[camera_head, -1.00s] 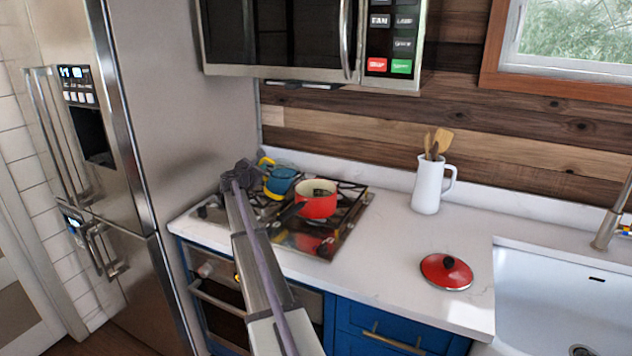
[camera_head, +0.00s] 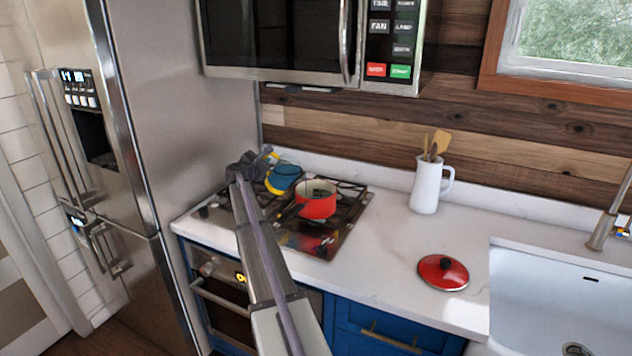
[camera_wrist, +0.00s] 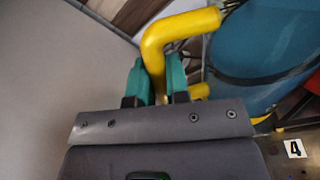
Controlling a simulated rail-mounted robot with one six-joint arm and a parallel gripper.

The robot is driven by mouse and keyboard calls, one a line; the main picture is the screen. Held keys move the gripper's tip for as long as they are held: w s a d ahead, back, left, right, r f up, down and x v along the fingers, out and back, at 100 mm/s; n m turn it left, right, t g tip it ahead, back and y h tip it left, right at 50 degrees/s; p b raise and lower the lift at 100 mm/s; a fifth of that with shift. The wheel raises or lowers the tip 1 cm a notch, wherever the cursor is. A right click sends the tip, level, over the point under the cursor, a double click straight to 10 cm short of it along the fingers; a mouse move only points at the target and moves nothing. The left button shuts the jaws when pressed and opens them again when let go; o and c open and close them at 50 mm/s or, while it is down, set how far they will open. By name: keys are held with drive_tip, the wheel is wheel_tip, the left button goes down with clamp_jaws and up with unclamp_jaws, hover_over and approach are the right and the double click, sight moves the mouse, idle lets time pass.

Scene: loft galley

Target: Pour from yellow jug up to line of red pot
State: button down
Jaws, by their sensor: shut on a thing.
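The jug (camera_head: 284,179) has a blue body with yellow parts and is at the back of the hob. In the wrist view its blue body (camera_wrist: 262,55) fills the right side, and its thick yellow handle (camera_wrist: 176,30) runs between my teal fingertips. My gripper (camera_wrist: 157,82) is shut on this handle; my gripper (camera_head: 262,160) also shows at the jug's left in the head view. The red pot (camera_head: 317,203) stands uncovered on the hob, just right of and in front of the jug. Its inside is pale; I cannot make out the line or any liquid level.
The red lid (camera_head: 443,272) lies on the white counter (camera_head: 390,235). A white pitcher (camera_head: 427,188) with wooden utensils stands by the wall. The sink (camera_head: 560,295) is at right, the fridge (camera_head: 185,120) at left, and the microwave (camera_head: 285,40) hangs above the hob.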

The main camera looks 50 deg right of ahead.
sight(274, 153)
drive_tip(key=shift+s+d+r+m+p, duration=0.1)
drive_tip(key=shift+s+r+m+p, duration=0.05)
drive_tip(key=shift+r+p, duration=0.2)
drive_tip(key=shift+s+d+r+m+p, duration=0.15)
drive_tip(key=shift+r+p, duration=0.1)
drive_tip(key=shift+r, duration=0.2)
drive_tip(key=shift+s, duration=0.1)
drive_tip(key=shift+s+d+r+m+t+y+p, duration=0.25)
drive_tip(key=shift+s+m+p, duration=0.25)
drive_tip(key=shift+m, duration=0.25)
drive_tip(key=shift+s+d+r+m+t+y+p, duration=0.1)
drive_tip(key=shift+s+d+r+m+y+p, duration=0.15)
drive_tip(key=shift+s+m+p, duration=0.35)
idle(2.3)
drive_tip(key=shift+s+d+r+m+p, duration=0.15)
drive_tip(key=shift+s+r+m+p, duration=0.1)
drive_tip(key=shift+r+m+p, duration=0.2)
drive_tip(key=shift+s+d+r+m+p, duration=0.1)
drive_tip(key=shift+s+r+m+p, duration=0.1)
drive_tip(key=shift+r+m+p, duration=0.25)
idle(2.0)
